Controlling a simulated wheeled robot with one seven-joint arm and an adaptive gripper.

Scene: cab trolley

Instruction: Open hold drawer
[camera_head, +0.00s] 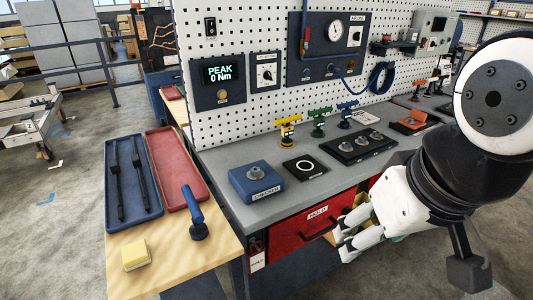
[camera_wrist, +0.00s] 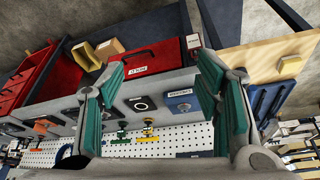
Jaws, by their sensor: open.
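The hold drawer (camera_head: 290,232) has a red front with a white HOLD label and a dark handle (camera_head: 318,234), under the grey workbench top. Its front looks flush with the bench, so it appears shut. In the wrist view, which is upside down, the drawer front (camera_wrist: 160,56) shows between my fingers, with the label upside down. My gripper (camera_head: 345,238) is open and empty, in front of the right part of the drawer front. It also shows in the wrist view (camera_wrist: 160,70) with green finger pads apart. Whether a finger touches the handle I cannot tell.
A wooden side table (camera_head: 195,262) with a blue tray (camera_head: 110,187), a red tray (camera_head: 157,150) and a yellow sponge (camera_head: 135,254) stands left of the drawer. A blue checker block (camera_head: 252,183) sits on the bench. Cardboard boxes (camera_wrist: 108,48) and red units lie beside the drawer.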

